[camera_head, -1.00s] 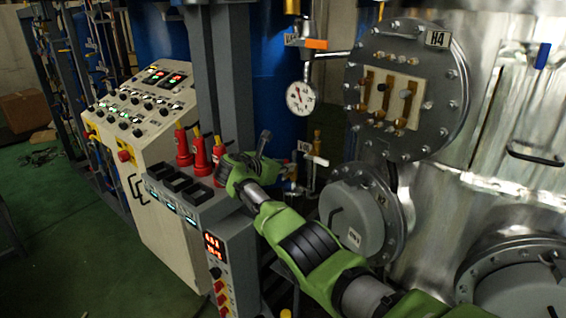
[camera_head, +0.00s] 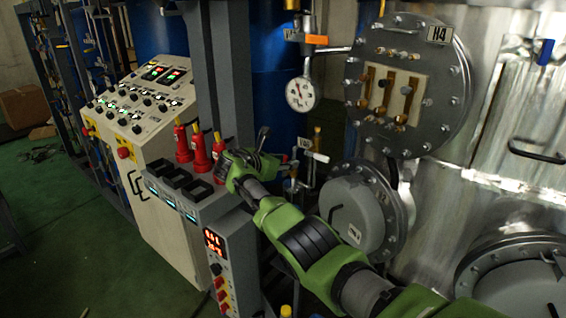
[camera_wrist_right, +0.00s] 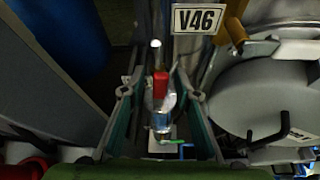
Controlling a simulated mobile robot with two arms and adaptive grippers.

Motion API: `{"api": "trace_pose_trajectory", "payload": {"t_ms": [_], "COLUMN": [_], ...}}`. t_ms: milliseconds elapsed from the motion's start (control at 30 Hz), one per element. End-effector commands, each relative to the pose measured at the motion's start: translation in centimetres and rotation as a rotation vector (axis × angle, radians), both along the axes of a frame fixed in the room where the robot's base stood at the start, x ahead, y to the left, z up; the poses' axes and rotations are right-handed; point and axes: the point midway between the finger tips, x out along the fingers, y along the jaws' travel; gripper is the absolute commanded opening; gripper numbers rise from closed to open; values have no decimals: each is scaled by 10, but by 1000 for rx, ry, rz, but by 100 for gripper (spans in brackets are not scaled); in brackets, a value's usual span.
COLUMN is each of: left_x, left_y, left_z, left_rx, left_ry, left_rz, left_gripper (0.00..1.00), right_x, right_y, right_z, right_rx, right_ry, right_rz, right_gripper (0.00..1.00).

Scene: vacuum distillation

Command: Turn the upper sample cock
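In the right wrist view a small cock with a red handle (camera_wrist_right: 160,85) stands between the fingers of my right gripper (camera_wrist_right: 159,76). The fingers are spread, one on each side of the handle, with gaps visible; no contact shows. A bright metal part lies just below the red handle. In the head view my right gripper (camera_head: 262,140) reaches to the small pipework left of the grey round hatch, and its body hides most of the cock there. I cannot tell from the label whether this is the upper sample cock. My left gripper is out of view.
A grey hatch (camera_head: 357,215) is to the right. Red bottles (camera_head: 201,148) and a grey post (camera_head: 222,80) stand close on the left. A gauge (camera_head: 300,94) hangs above.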

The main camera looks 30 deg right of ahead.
Motion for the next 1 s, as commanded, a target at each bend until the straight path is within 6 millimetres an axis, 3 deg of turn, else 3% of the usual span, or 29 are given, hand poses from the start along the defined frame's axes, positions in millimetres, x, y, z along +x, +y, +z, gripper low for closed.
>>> {"api": "trace_pose_trajectory", "payload": {"t_ms": [267,700,1000], "left_x": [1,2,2], "left_y": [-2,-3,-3], "left_z": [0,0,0], "left_rx": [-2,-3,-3], "left_ry": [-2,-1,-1], "left_rz": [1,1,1], "left_gripper": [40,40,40], "right_x": [-8,-40,-46], "right_y": [20,88,99], "right_z": [8,39,45], "right_rx": [0,1,0], "right_ry": [-1,-1,2], "right_rz": [3,2,0], "right_gripper": [29,29,29]}}
